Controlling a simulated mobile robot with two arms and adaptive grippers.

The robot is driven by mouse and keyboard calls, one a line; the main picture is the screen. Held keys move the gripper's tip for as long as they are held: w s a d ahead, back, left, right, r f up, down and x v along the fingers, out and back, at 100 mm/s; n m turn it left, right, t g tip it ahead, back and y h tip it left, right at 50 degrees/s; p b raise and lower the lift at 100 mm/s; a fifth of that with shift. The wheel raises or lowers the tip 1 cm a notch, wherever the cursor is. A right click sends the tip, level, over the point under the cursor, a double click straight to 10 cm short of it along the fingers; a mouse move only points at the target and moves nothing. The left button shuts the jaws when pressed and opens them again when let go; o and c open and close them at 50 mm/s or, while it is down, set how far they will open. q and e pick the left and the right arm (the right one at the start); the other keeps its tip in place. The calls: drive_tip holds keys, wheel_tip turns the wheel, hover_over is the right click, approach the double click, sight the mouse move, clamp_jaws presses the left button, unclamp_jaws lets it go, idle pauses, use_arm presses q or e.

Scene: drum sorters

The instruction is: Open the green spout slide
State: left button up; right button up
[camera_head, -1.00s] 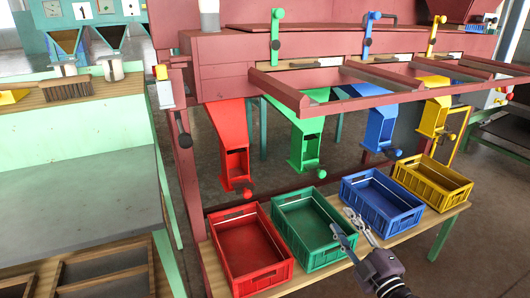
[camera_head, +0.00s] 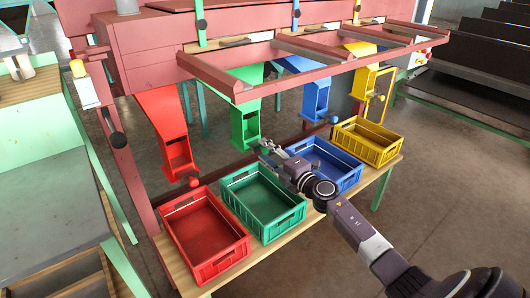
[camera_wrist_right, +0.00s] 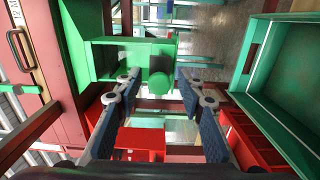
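The green spout (camera_head: 246,112) slopes down from the red machine, above and behind the green crate. It also shows in the right wrist view (camera_wrist_right: 110,60), with a round green knob (camera_wrist_right: 159,83) at its lower end. My right gripper (camera_head: 268,150) is beside the spout's lower end, above the green crate's back edge. In the right wrist view my right gripper (camera_wrist_right: 160,78) has its fingers apart, with nothing held. The knob shows between the fingertips; whether they touch it I cannot tell. My left gripper is not in view.
A red crate (camera_head: 235,252), green crate (camera_head: 272,230), blue crate (camera_head: 352,178) and yellow crate (camera_head: 374,158) stand on a wooden bench. Red (camera_head: 165,120), blue (camera_head: 316,98) and yellow (camera_head: 362,80) spouts hang alongside. A red frame rail (camera_head: 215,78) juts out above.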

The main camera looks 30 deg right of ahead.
drive_tip(key=shift+w, duration=0.25)
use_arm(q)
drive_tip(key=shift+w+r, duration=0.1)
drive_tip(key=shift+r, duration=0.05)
use_arm(e)
clamp_jaws()
drive_tip(key=shift+s, duration=0.1)
drive_tip(key=shift+s+d+p, duration=0.2)
drive_tip(key=shift+s+p, duration=0.55)
drive_tip(key=shift+s, duration=1.8)
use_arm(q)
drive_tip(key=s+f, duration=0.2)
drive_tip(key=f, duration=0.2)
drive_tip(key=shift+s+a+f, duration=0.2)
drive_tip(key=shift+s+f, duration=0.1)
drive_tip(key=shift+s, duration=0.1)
